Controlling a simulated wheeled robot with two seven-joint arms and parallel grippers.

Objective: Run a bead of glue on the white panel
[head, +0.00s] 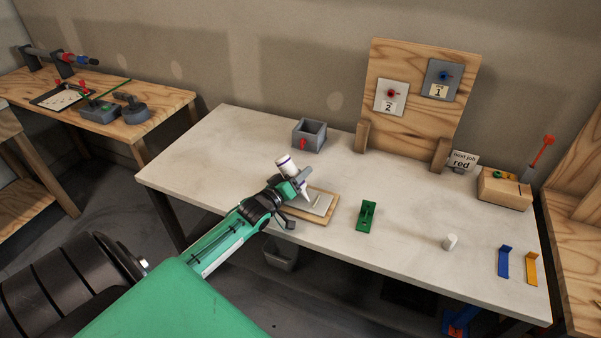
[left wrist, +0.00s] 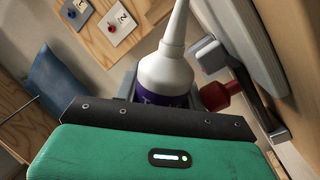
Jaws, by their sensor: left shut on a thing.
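The white panel (head: 320,204) lies on a wooden board (head: 328,214) near the front middle of the white table. My left gripper (head: 290,184) is shut on a white glue bottle (head: 286,164) with a purple band. The bottle is tilted, its nozzle pointing down at the panel; I cannot tell if the tip touches it. The left wrist view shows the bottle's white shoulder and nozzle (left wrist: 168,68) close up, the tip cut off by the top edge. My gripper and the bottle hide part of the panel. My right gripper is not in view.
A grey open box (head: 310,135) with a red mark stands behind the panel. A green bracket (head: 367,216) is to its right, and a white cylinder (head: 450,242) is farther right. A wooden stand (head: 425,110) with two numbered plates is at the back. Table between them is clear.

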